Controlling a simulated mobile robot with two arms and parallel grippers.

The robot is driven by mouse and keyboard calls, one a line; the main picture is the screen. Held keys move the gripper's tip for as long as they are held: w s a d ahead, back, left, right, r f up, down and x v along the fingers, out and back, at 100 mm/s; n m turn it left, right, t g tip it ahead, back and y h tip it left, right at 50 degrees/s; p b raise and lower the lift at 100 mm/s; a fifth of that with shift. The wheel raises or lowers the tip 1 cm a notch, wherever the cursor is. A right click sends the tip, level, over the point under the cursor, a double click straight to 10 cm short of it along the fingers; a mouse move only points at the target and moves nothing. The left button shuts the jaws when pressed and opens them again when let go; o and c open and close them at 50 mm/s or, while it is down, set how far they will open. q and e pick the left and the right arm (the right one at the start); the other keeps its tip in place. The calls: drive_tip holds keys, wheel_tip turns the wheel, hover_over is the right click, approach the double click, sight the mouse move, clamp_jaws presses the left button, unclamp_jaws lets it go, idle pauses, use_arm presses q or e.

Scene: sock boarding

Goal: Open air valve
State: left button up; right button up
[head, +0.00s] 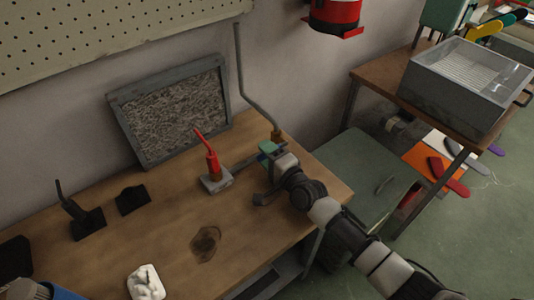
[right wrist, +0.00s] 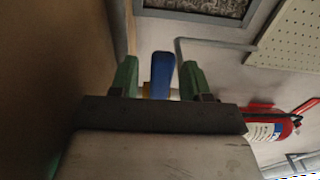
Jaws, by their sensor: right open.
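A blue lever (right wrist: 162,76), likely the air valve's handle, stands between the two green-tipped fingers of my right gripper in the right wrist view, with gaps on both sides. A bit of yellowish metal shows at its base. In the head view my right gripper (head: 268,150) is at the bench's right back, beside a brass fitting (head: 277,136) at the foot of a grey wall pipe (head: 243,75). It is open and hides the blue lever there. My left gripper is not in view.
A framed grey mesh panel (head: 175,108) leans on the wall behind the wooden bench (head: 250,240). Black holders (head: 133,199) and a white piece (head: 146,283) lie at left and front. A grey box (head: 465,85) stands on a right table. A red extinguisher (right wrist: 270,127) hangs on the wall.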

sight(285, 142)
clamp_jaws()
idle(0.3)
drive_tip(key=r+m, duration=0.2)
drive_tip(key=m, duration=0.1)
drive_tip(key=shift+d, duration=0.1)
drive_tip(key=m, duration=0.1)
drive_tip(key=r+m+p, duration=0.1)
drive_tip(key=m, duration=0.1)
drive_tip(key=d+r+m+p, duration=0.1)
drive_tip(key=m, duration=0.1)
drive_tip(key=shift+w+r, duration=0.1)
drive_tip(key=shift+w, duration=0.25)
drive_tip(key=m, duration=0.1)
drive_tip(key=d+r+m+p, duration=0.1)
drive_tip(key=m, duration=0.1)
drive_tip(key=w+m+p, duration=0.1)
drive_tip(key=shift+d+r+m, duration=0.3)
drive_tip(key=m, duration=0.1)
drive_tip(key=d+m+p, duration=0.1)
drive_tip(key=w+m+p, duration=0.1)
drive_tip(key=shift+d+r, duration=0.2)
drive_tip(key=shift+r, duration=0.05)
drive_tip(key=shift+w+d+m+p, duration=0.35)
drive_tip(key=shift+d+m+p, duration=0.2)
drive_tip(key=shift+m, duration=0.65)
